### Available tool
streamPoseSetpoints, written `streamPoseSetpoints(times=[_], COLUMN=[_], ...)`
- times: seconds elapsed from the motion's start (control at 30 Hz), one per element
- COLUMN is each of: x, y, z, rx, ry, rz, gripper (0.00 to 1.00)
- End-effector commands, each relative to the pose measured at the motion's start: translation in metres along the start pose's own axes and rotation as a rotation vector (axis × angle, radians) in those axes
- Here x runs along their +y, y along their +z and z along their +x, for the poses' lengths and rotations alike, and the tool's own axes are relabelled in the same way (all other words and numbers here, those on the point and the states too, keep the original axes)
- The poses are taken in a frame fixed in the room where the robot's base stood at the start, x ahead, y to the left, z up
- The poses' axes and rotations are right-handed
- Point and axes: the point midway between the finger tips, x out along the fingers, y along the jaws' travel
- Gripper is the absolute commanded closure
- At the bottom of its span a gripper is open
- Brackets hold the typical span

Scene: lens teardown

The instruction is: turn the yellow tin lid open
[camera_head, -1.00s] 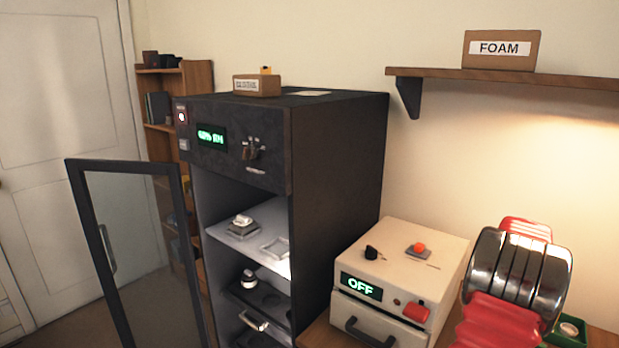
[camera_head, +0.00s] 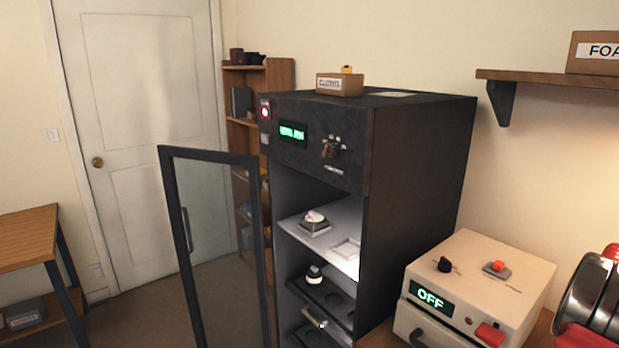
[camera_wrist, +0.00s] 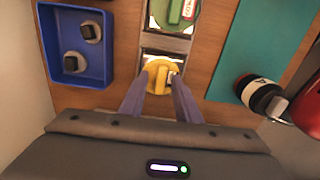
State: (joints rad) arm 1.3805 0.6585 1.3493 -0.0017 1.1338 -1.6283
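What lies under the lid is hidden. In the head view the lid is not visible.
A blue tray (camera_wrist: 72,82) with two small dark parts lies left of the lid. A green round thing (camera_wrist: 175,12) is beyond it; a teal mat (camera_wrist: 250,50) and a black-and-white cylinder (camera_wrist: 258,96) are right. The head view shows a dark cabinet (camera_head: 420,150) with its glass door open.

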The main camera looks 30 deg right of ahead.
Motion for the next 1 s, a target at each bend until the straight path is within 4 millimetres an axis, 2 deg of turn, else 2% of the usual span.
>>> streamPoseSetpoints(times=[0.7, 1.0], x=[0.000, 0.000], y=[-0.001, -0.001], z=[-0.054, -0.062], rx=[0.001, 0.001], ry=[0.000, 0.000], rz=[0.001, 0.002], gripper=[0.66, 0.66])
